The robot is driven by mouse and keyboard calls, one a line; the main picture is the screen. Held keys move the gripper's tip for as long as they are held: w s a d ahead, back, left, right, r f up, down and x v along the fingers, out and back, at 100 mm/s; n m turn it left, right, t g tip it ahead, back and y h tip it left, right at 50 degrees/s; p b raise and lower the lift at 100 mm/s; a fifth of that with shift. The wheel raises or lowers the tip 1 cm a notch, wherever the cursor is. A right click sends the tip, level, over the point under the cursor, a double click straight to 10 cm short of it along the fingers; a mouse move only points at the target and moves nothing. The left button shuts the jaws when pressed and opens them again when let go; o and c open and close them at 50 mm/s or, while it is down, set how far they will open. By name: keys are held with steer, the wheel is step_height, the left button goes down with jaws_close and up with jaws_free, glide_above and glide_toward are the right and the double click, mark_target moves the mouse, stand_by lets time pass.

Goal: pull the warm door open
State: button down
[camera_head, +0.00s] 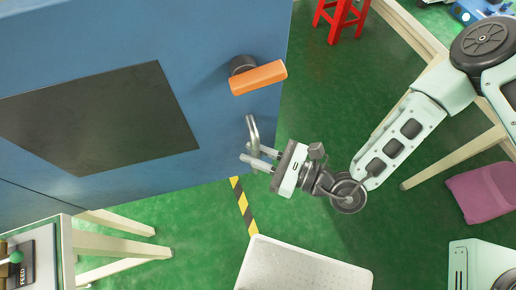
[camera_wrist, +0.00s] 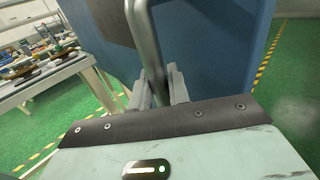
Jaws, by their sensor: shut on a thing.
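The blue door (camera_head: 230,90) with a dark window panel (camera_head: 100,118) fills the left of the head view. It carries a curved metal handle (camera_head: 252,130) near its lower right edge. An orange lever (camera_head: 258,78) on a dark round mount sits above the handle. My gripper (camera_head: 259,155) is shut on the handle, with one finger on each side of the bar. In the wrist view the handle (camera_wrist: 146,45) runs down between the two fingertips (camera_wrist: 159,85), and the blue door (camera_wrist: 215,45) is close behind it. I cannot tell whether the door stands ajar.
A table with a device (camera_head: 30,262) stands at lower left. A pale perforated surface (camera_head: 305,268) is at the bottom centre. A red stool (camera_head: 341,18), a purple object (camera_head: 484,193) and wooden table legs stand around.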

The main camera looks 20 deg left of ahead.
steer(key=c, duration=1.4)
jaws_free()
steer(key=d+b, duration=0.1)
steer(key=d, duration=0.4)
steer(key=s+d, duration=0.1)
steer(key=d, duration=0.5)
steer(key=d+b, duration=0.1)
steer(key=d, duration=0.5)
steer(key=shift+s+d+b, duration=0.15)
steer(key=shift+s+b, duration=0.1)
steer(key=shift+b, duration=0.05)
